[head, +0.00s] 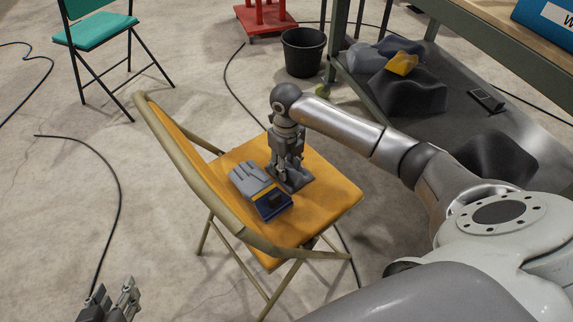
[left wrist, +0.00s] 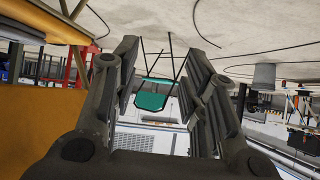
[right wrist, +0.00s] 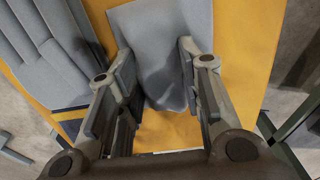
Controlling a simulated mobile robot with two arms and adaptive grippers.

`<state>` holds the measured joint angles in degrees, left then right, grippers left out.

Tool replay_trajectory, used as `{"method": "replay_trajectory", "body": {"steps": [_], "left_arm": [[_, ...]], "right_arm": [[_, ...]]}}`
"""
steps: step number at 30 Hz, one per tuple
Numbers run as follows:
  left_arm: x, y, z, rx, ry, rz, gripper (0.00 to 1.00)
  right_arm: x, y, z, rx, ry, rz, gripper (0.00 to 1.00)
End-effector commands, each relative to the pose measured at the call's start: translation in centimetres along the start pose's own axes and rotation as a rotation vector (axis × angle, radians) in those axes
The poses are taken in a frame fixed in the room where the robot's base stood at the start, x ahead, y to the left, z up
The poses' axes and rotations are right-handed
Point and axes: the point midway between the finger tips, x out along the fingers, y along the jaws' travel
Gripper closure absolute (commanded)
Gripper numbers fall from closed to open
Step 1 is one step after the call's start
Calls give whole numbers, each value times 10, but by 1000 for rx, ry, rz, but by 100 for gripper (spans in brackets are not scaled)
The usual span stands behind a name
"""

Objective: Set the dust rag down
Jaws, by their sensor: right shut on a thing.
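The dust rag appears to be the dark grey cloth (head: 292,182) on the orange seat of the folding chair (head: 335,190); the right wrist view shows it as a grey piece (right wrist: 160,30) running up between my fingers. My right gripper (head: 288,168) points down at the seat and is shut on the rag, whose lower part bunches between the fingers. The rag seems to touch the seat. My left gripper (head: 118,296) is at the bottom left of the head view, away from the chair; in the left wrist view (left wrist: 160,75) its fingers are apart with nothing between.
A grey and blue work glove (head: 258,190) lies on the seat just left of the rag. A workbench (head: 455,25) with a lower shelf holding dark cloths stands right. A black bucket (head: 303,50), a green chair (head: 98,30) and floor cables lie beyond.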

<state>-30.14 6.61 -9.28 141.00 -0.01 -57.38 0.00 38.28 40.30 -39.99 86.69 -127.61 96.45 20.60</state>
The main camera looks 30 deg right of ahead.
Motion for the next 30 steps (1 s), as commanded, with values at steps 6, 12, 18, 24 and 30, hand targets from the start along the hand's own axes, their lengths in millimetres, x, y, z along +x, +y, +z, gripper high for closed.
{"method": "replay_trajectory", "body": {"steps": [6,12,18,24,30], "left_arm": [[1,0,-3,0,16,0,60],[1,0,-5,0,23,1,60],[1,0,-5,0,22,1,60],[1,0,-4,0,19,1,60],[-6,-2,18,-2,-94,-4,60]], "right_arm": [[2,0,0,0,0,0,88],[2,0,0,0,1,0,48],[2,0,0,0,1,0,44],[0,0,0,0,0,0,44],[-16,0,0,-1,-2,0,44]]}}
